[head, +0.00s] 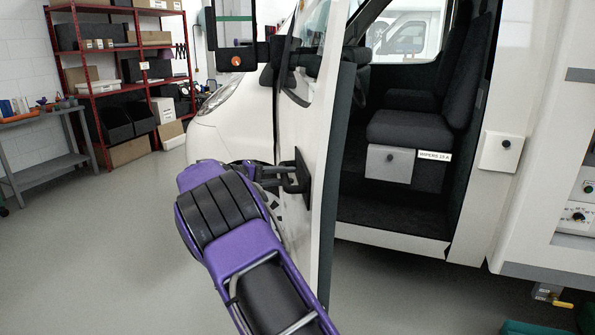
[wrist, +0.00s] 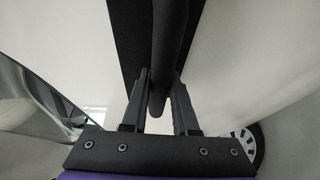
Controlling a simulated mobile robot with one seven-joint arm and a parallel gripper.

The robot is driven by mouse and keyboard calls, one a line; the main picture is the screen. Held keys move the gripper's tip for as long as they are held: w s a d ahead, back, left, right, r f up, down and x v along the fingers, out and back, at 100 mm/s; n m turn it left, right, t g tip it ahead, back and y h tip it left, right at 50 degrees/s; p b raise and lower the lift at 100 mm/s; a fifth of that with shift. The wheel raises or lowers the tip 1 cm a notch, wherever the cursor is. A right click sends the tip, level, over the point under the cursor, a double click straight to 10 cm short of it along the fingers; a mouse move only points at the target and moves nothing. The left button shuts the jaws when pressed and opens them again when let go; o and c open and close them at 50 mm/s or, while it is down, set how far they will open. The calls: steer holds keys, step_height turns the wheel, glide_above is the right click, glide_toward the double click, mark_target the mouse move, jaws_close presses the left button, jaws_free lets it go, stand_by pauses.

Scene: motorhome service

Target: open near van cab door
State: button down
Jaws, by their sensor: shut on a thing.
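The near van cab door (head: 326,150) is white and stands swung well open, edge toward me in the head view. Its dark handle (head: 301,176) sits on the outer face. My gripper (head: 283,178) is at the handle, shut on it. In the wrist view, my gripper (wrist: 160,95) has one finger on each side of the dark handle bar (wrist: 168,60). The cab opening shows a dark seat (head: 408,128) and a grey box under it. My purple arm reaches up to the door from below.
A red shelf (head: 95,90) with boxes stands at the back left, beside a grey bench (head: 45,118). The floor (head: 90,240) left of the door is clear. A mirror (head: 236,60) projects at the van's front. A green object (head: 535,328) lies at the lower right.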

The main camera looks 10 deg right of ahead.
steer(key=shift+d+r, duration=0.1)
steer(key=shift+d, duration=0.15)
steer(key=c, duration=0.7)
jaws_free()
steer(key=shift+s, duration=0.1)
steer(key=v, duration=1.7)
steer(key=shift+a, duration=0.25)
